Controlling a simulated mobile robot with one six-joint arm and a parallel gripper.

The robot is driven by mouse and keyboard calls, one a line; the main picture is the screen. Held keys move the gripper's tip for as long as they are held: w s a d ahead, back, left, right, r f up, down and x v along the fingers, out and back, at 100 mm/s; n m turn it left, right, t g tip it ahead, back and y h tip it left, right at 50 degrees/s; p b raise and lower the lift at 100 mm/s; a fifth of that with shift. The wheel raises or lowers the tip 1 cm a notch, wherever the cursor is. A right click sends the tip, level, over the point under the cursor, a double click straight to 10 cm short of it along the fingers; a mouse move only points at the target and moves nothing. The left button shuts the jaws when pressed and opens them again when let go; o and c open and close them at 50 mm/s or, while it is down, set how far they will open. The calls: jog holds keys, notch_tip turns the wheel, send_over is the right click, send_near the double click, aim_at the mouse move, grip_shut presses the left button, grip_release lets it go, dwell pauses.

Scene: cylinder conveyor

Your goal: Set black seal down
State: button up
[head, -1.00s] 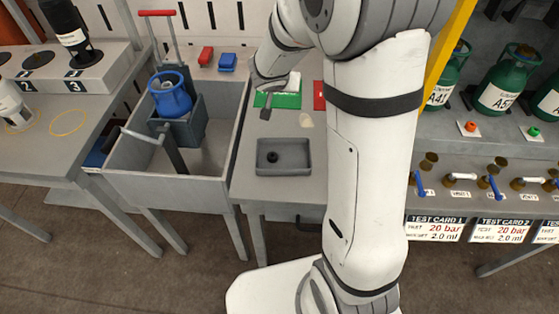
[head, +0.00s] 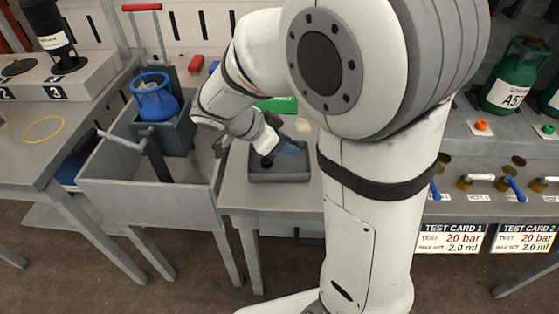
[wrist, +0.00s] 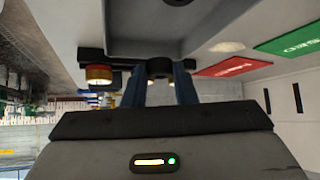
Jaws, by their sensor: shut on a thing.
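My gripper (head: 286,148) is low over the grey tray (head: 292,178) on the bench. In the wrist view, its two blue fingers (wrist: 160,80) are closed on a small black round part, the black seal (wrist: 160,66), at their tips. In the head view, a black round piece (head: 266,161) shows in the tray, left of the fingers. I cannot tell whether it is the held seal or a separate piece. The tips are partly hidden by my wrist in the head view.
A green card (wrist: 287,34) and a red card (wrist: 232,67) lie on the bench. A grey basin (head: 110,190) with a blue cylinder (head: 155,97) stands left. The valve rack (head: 480,205) is to the right.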

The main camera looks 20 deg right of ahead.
aim_at(295, 162)
jog(key=shift+f+b, duration=0.3)
jog(key=shift+f, duration=1.95)
jog(key=shift+f+b, duration=0.25)
jog(key=shift+b, duration=0.1)
jog(key=o, duration=1)
jog(key=shift+r, duration=0.1)
jog(key=shift+c, duration=0.2)
